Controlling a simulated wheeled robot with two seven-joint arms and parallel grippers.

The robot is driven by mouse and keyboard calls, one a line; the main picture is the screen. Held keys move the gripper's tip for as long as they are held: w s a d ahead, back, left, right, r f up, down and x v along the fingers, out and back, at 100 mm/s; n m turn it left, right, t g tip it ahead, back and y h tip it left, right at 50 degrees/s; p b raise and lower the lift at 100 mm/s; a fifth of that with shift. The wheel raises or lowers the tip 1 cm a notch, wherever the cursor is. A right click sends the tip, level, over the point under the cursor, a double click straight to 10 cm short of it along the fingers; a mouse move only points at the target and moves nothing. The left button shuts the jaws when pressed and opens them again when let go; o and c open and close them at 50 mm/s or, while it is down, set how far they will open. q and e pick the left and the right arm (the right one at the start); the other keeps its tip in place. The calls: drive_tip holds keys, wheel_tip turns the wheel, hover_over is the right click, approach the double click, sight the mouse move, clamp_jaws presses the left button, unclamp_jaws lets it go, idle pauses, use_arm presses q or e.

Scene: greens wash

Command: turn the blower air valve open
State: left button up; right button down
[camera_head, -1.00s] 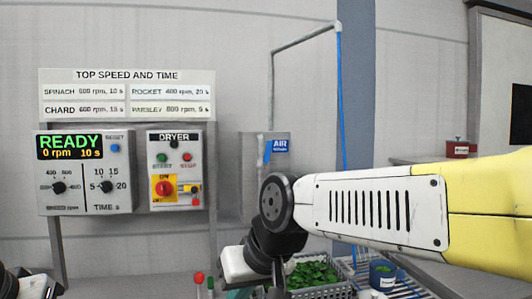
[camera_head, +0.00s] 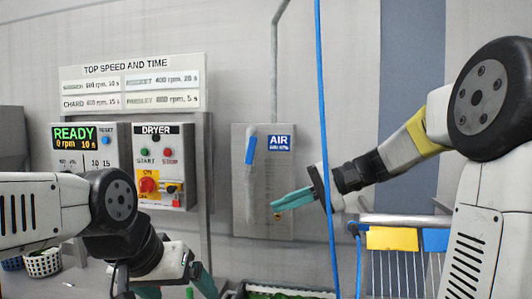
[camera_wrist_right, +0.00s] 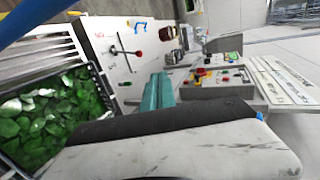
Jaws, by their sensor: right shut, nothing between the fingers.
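The air valve's blue lever (camera_head: 251,150) stands nearly upright on a grey panel (camera_head: 262,185), left of a blue AIR label (camera_head: 279,143). My right gripper (camera_head: 274,209) has its teal fingers together and empty. In the head view its tips overlap the lower right of the panel, below and right of the lever; I cannot tell if they touch it. The closed fingers also show in the right wrist view (camera_wrist_right: 158,92). My left gripper (camera_head: 176,288) is low in the head view, fingers spread, nothing seen between them, partly cut off by the frame edge.
A control box with a READY display (camera_head: 74,137) and a DRYER box (camera_head: 161,165) are left of the panel. A crate of greens (camera_wrist_right: 84,72) is below.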

drive_tip(key=w+d+r+t+y, duration=0.2)
drive_tip(key=w+d+r+y, duration=0.5)
drive_tip(key=w+d, duration=0.3)
approach(249, 159)
drive_tip(key=w+a+r, duration=0.1)
drive_tip(key=a+r, duration=0.3)
drive_tip(key=shift+w+a, duration=0.3)
drive_tip(key=shift+a, duration=0.1)
drive_tip(key=shift+r, duration=0.15)
drive_tip(key=shift+w+a+r+h, duration=0.1)
drive_tip(key=shift+a+r+h, duration=0.1)
drive_tip(key=shift+a+h, duration=0.25)
drive_tip(key=shift+w+a+r+h, duration=0.1)
drive_tip(key=shift+a+r+h, duration=0.1)
drive_tip(key=shift+a+h, duration=0.2)
